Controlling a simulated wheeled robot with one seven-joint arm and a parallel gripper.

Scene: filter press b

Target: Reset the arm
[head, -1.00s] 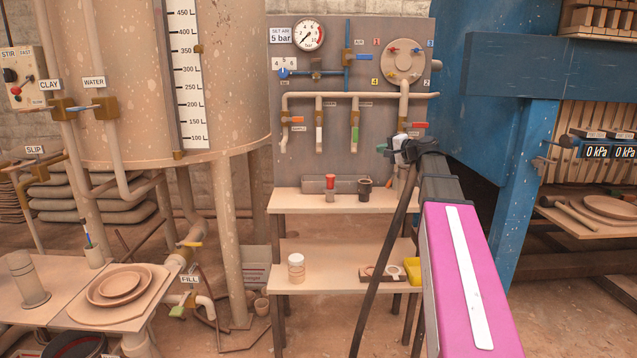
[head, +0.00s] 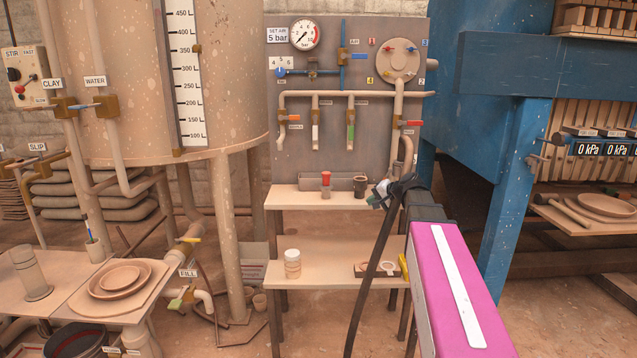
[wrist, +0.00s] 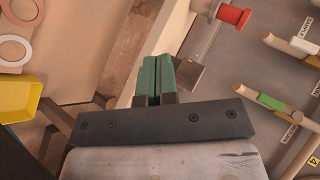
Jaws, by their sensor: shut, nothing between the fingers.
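My gripper (wrist: 157,78) shows in the wrist view with its two green fingers together and nothing between them. In the head view my gripper (head: 382,192) is small and partly hidden by my own arm, in front of the right end of the upper shelf (head: 290,198). It is apart from the shelf's red-topped item (head: 326,182) and dark cup (head: 360,185). The wrist view shows the red-topped item (wrist: 233,16) beyond the fingers, to the upper right.
The valve panel (head: 330,165) stands behind the shelf. A jar (head: 292,262) stands on the lower shelf, and a yellow container (wrist: 18,98) shows at the wrist view's left. The blue press frame (head: 515,180) stands at right, the tank (head: 130,120) at left.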

